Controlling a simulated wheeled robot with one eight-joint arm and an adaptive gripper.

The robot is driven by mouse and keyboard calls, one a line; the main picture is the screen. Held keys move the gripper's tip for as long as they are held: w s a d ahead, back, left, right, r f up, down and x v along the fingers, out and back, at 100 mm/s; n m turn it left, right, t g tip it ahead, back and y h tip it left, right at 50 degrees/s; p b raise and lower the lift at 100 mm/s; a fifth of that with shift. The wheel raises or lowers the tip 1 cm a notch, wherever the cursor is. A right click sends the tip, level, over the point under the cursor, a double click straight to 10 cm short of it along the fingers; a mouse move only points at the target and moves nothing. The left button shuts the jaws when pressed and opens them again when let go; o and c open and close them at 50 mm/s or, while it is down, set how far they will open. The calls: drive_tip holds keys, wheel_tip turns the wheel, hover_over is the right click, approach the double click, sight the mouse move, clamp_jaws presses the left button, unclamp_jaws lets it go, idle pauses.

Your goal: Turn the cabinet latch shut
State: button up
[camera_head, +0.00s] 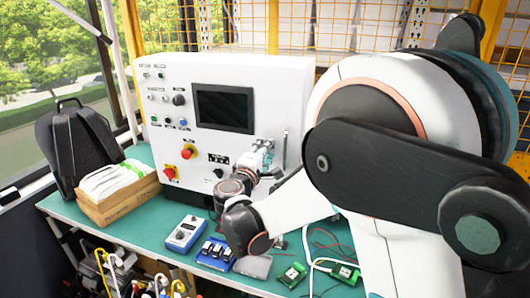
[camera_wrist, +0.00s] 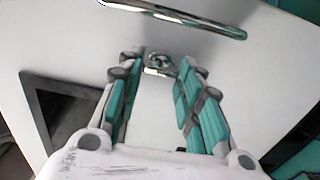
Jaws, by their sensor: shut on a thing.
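The cabinet (camera_head: 240,85) is a white control box with a dark screen, standing on a green table. The latch is a small metal knob (camera_wrist: 160,64) on its front panel, seen in the wrist view between my fingertips. My gripper (camera_head: 262,150) reaches to the right part of the cabinet front. In the wrist view its teal and grey fingers (camera_wrist: 160,70) are on both sides of the latch, closed on it. In the head view the gripper hides the latch. The exact turn angle of the latch is hard to read.
A chrome bar handle (camera_wrist: 180,14) is close to the latch. Red and yellow knobs (camera_head: 187,151) sit left on the panel. A blue meter (camera_head: 186,234), green circuit boards (camera_head: 292,274) and a cardboard box (camera_head: 117,194) are on the table (camera_head: 140,232).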

idle(0.4)
drive_tip(key=o, duration=1.1)
drive_tip(key=shift+c, duration=0.2)
drive_tip(key=v, duration=1.2)
drive_tip(key=shift+f, duration=0.1)
